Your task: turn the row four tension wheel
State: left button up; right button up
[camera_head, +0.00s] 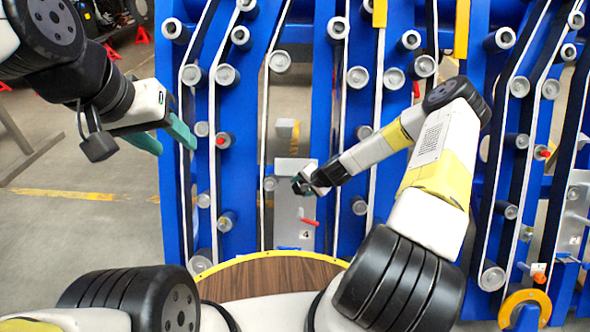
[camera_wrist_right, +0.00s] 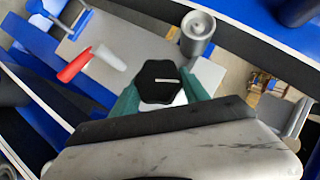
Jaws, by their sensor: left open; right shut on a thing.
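The row four tension wheel (camera_wrist_right: 160,80) is a black, lobed knob with a white line across its face, seen in the right wrist view. My right gripper (camera_wrist_right: 162,96) has a green finger on either side of it and is shut on it. In the head view my right gripper (camera_head: 301,184) is at the grey plate (camera_head: 288,225) marked 4, and it mostly hides the wheel. My left gripper (camera_head: 166,138) is open and empty at the left, in front of the blue frame's left edge.
A red-tipped lever (camera_head: 309,221) sits just below the wheel on the plate; it also shows in the right wrist view (camera_wrist_right: 76,64). A grey roller (camera_wrist_right: 196,34) stands close to my right fingers. Blue uprights (camera_head: 320,120) with belts and several rollers surround the plate. Open floor (camera_head: 80,220) lies left.

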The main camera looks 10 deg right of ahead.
jog(key=shift+a, duration=0.1)
dwell(0.3)
jog(key=o, duration=1.4)
jog(key=shift+v, duration=3.9)
